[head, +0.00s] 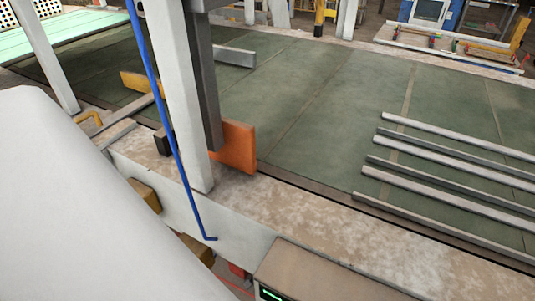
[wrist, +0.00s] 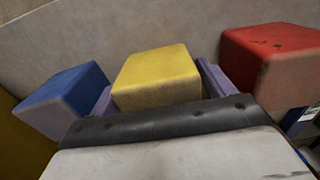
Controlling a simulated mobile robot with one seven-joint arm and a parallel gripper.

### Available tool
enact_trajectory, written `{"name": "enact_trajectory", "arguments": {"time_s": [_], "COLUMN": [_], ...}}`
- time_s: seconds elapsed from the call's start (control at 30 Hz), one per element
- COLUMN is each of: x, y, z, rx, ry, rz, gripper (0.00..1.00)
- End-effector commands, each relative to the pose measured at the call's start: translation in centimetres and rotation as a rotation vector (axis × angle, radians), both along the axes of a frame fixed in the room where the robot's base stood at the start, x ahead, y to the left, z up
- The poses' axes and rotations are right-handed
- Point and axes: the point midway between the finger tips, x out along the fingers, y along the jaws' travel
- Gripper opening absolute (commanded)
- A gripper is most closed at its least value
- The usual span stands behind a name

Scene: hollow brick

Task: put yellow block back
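The yellow block (wrist: 157,77) is in the middle of the wrist view, between the two purple fingers of my gripper (wrist: 158,92). A finger lies close against its left side and another against its right side, with no clear gap, so my gripper looks shut on it. Whether the block is lifted or rests on something is hidden. A blue block (wrist: 62,97) is to its left and a red block (wrist: 274,66) to its right, both apart from the fingers. I cannot make out my gripper in the head view.
A pale wall or surface (wrist: 120,27) lies behind the blocks. In the head view, a white post (head: 178,90), an orange plate (head: 233,147) and a blue rod (head: 167,110) stand by the ledge. Metal bars (head: 450,190) lie on the green surface (head: 310,100).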

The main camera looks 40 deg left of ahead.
Motion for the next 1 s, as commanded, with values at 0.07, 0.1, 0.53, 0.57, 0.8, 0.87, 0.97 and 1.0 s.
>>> {"name": "enact_trajectory", "arguments": {"time_s": [0.07,0.1,0.53,0.57,0.8,0.87,0.97,1.0], "x": [0.0,0.0,0.1,0.1,0.1,0.1,0.1,0.1], "y": [0.0,0.0,0.1,0.0,0.1,0.0,0.1,0.1], "z": [0.0,0.0,2.9,3.6,8.8,9.8,11.2,11.6], "rx": [0.0,0.0,0.003,0.003,0.003,0.003,0.001,0.002], "ry": [0.0,0.0,-0.002,-0.002,-0.002,-0.002,-0.002,-0.001], "rz": [0.0,0.0,-0.001,0.0,-0.001,-0.001,0.0,0.0], "gripper": [0.85,0.85,0.85,0.85,0.85,0.85,0.85,0.85]}}
